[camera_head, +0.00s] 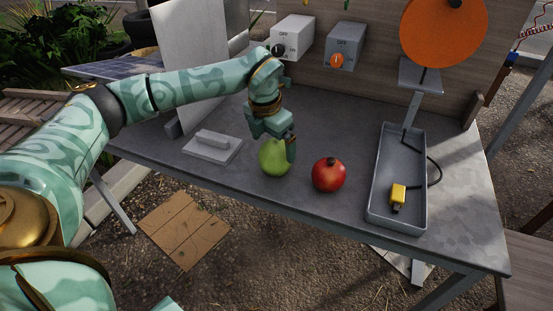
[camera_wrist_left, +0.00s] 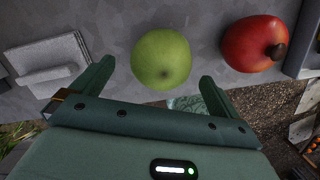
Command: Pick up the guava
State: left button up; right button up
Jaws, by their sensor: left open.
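The guava (camera_head: 272,158) is a round green fruit on the grey table, close to its front edge. My left gripper (camera_head: 279,146) is above it, pointing down, with a finger showing at the fruit's right side. In the left wrist view the guava (camera_wrist_left: 161,58) lies ahead of and between the two spread fingers of my open left gripper (camera_wrist_left: 158,85). I cannot tell whether a finger touches it. My right gripper is not in view.
A red pomegranate-like fruit (camera_head: 328,174) sits just right of the guava; it also shows in the left wrist view (camera_wrist_left: 254,44). A grey block on a plate (camera_head: 212,147) lies left. A grey tray (camera_head: 376,205) with a yellow item (camera_head: 398,194) stands right. Switch boxes (camera_head: 345,46) line the back.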

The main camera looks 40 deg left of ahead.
pick_arm(q)
jog(key=f+b, duration=0.1)
jog(key=f, duration=0.1)
jog(key=w+f+b, duration=0.1)
jog(key=f, duration=0.1)
jog(key=shift+d+f, duration=0.15)
jog(key=shift+f, duration=0.2)
jog(key=shift+s+r, duration=0.15)
jog(key=shift+r, duration=0.05)
jog(key=shift+c, duration=0.9)
jog(key=c, duration=0.9)
